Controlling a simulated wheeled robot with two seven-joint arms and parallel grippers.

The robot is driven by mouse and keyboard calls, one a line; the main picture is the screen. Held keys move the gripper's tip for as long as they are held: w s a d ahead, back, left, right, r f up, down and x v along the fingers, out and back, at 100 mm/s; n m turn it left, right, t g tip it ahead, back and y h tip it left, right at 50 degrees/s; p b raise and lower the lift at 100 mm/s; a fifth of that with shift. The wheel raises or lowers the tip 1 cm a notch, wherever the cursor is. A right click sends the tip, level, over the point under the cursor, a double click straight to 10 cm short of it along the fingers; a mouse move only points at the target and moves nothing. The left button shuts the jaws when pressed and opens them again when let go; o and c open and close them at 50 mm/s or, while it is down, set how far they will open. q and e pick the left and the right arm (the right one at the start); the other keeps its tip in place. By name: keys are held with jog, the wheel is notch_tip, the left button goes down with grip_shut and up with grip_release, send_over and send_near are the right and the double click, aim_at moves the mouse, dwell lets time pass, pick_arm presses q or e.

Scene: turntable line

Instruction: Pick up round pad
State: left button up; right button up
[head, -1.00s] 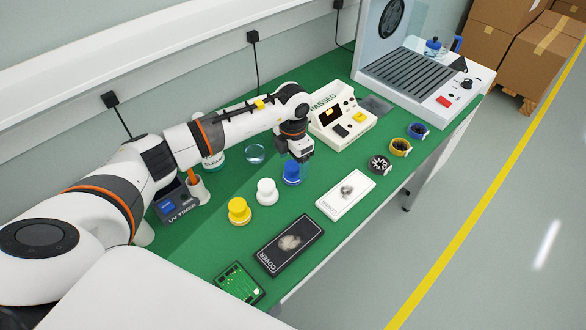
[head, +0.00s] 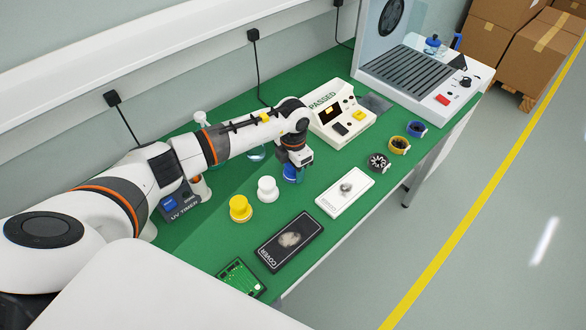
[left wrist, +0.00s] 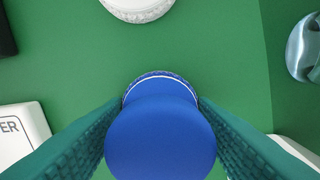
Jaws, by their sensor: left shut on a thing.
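A blue round pad (head: 289,176) with a knob-like shape stands at the right end of a row on the green mat. My left gripper (head: 293,168) is over it from above, shut on it. In the left wrist view, the two teal fingers press on either side of the blue pad (left wrist: 160,138), and its flat round top faces the camera. I cannot tell whether its base is off the mat. A white round pad (head: 267,189) and a yellow round pad (head: 240,209) stand to its left. My right gripper is not in view.
A white device marked PASSED (head: 341,118) stands close behind the gripper. A white cover (head: 345,193) and a black cover (head: 289,242) lie in front, with a green circuit board (head: 240,277). Tape-like rings (head: 399,145) line the right edge. A UV timer (head: 180,203) stands left.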

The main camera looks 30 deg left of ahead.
pick_arm(q)
jog(key=shift+r, duration=0.15)
notch_tip(320, 180, up, 8)
jog(key=shift+r+b, duration=0.2)
jog(key=shift+b, duration=0.95)
jog(key=shift+r, duration=0.7)
jog(key=o, duration=0.4)
jog(key=c, duration=0.3)
